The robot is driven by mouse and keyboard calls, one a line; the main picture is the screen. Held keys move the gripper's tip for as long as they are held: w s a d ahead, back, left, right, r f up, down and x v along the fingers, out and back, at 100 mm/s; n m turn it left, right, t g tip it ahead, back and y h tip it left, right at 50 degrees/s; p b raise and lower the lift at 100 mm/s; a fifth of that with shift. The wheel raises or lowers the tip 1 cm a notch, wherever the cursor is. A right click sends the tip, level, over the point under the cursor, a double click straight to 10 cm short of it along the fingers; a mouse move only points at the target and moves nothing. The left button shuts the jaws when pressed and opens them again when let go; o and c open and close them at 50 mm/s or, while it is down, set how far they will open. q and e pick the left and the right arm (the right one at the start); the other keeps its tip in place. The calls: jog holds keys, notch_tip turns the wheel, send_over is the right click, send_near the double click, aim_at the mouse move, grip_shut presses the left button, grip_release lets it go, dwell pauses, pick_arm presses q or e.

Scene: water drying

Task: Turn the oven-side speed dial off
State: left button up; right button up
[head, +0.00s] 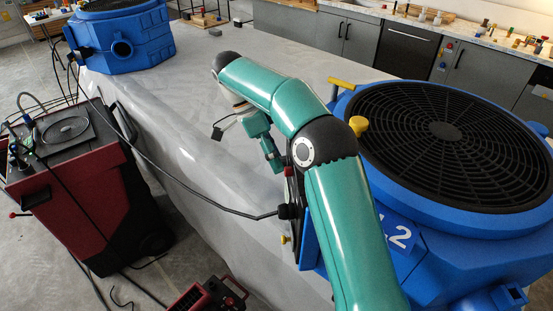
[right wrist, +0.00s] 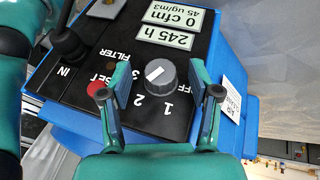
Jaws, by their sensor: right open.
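The speed dial (right wrist: 160,77) is a round grey knob with a white pointer mark, on a black panel (right wrist: 112,60) with OFF, 1, 2 and 3 marked around it. The pointer lies slantwise; I cannot tell firmly which mark it points to. My right gripper (right wrist: 160,88) is open, one finger on each side of the dial; contact is not clear. In the head view my right gripper (head: 272,157) is at the left side of the near blue air unit (head: 405,245), and the dial is hidden. My left gripper is not in view.
A red button (right wrist: 97,88) and a black hose plug (right wrist: 70,45) sit near the dial. The display (right wrist: 171,15) reads 0 cfm. Another blue unit (head: 120,40) stands far left on the grey slab (head: 190,100).

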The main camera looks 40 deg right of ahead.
jog(key=a+r+m+t+h+b, duration=0.1)
jog(key=a+r+t+h+b, duration=0.2)
jog(key=r, duration=0.4)
jog(key=a+r+t+h+b, duration=0.1)
jog(key=a+r+t, duration=0.1)
jog(key=a+r, duration=0.4)
jog(key=d+b+x, duration=0.1)
jog(key=b+x, duration=0.3)
jog(key=x, duration=1.2)
jog(key=shift+d+r, duration=0.2)
jog(key=shift+r, duration=0.1)
